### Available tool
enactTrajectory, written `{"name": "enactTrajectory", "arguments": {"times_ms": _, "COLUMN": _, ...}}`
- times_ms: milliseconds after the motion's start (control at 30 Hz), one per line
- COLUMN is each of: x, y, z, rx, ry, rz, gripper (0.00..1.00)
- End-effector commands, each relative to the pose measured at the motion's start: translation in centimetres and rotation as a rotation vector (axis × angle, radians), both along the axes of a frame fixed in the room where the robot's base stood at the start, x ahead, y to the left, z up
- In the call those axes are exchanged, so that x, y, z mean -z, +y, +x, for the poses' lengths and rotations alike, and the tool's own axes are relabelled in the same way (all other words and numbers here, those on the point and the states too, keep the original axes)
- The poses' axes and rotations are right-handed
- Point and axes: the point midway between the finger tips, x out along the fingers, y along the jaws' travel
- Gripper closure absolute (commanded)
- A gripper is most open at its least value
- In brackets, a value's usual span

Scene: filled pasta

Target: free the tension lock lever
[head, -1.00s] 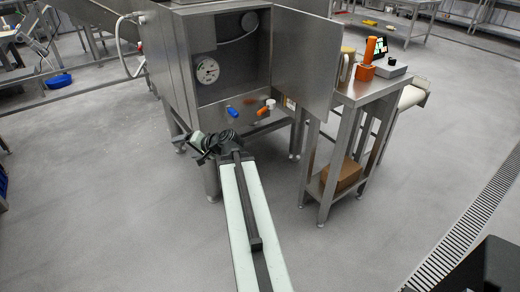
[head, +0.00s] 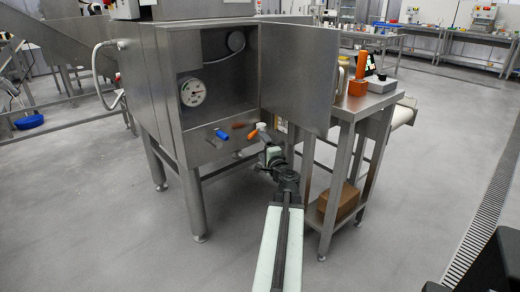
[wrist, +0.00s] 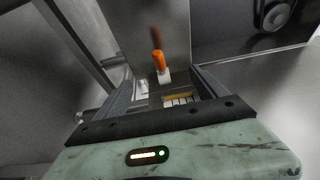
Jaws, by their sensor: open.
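Two levers show at the front of the open steel cabinet (head: 170,110). One has an orange handle on a pale base (head: 257,131); the other has a blue handle (head: 221,135). I cannot tell from the pictures which is the tension lock lever. My gripper (head: 271,150) is close in front of the orange-handled lever in the head view. In the wrist view, the orange handle (wrist: 159,62) stands ahead between the fingers of my gripper (wrist: 163,82), beyond their tips. The gripper is open with nothing between the fingers. The blue handle cannot be made out there.
The cabinet door (head: 298,80) stands open on the right. A steel side table (head: 350,112) stands close to my arm on the right, with an orange item (head: 358,88) on top and a cardboard box (head: 338,202) on its lower shelf.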

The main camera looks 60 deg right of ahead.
Motion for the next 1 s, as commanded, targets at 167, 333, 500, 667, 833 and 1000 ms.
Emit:
{"name": "enactTrajectory", "arguments": {"times_ms": 167, "x": 0.0, "y": -1.5, "z": 2.2, "rx": -0.005, "ry": 0.001, "rz": 0.0, "gripper": 0.18}}
{"name": "enactTrajectory", "arguments": {"times_ms": 333, "x": 0.0, "y": -2.8, "z": 4.2, "rx": -0.008, "ry": 0.001, "rz": 0.0, "gripper": 0.18}}
{"name": "enactTrajectory", "arguments": {"times_ms": 500, "x": 0.0, "y": -4.3, "z": 6.1, "rx": -0.009, "ry": 0.001, "rz": 0.0, "gripper": 0.18}}
{"name": "enactTrajectory", "arguments": {"times_ms": 667, "x": 0.0, "y": -5.5, "z": 7.7, "rx": -0.009, "ry": 0.001, "rz": 0.0, "gripper": 0.18}}
{"name": "enactTrajectory", "arguments": {"times_ms": 833, "x": 0.0, "y": -6.4, "z": 8.9, "rx": -0.009, "ry": 0.001, "rz": 0.0, "gripper": 0.18}}
{"name": "enactTrajectory", "arguments": {"times_ms": 1000, "x": 0.0, "y": -6.6, "z": 9.3, "rx": -0.009, "ry": 0.001, "rz": 0.0, "gripper": 0.18}}
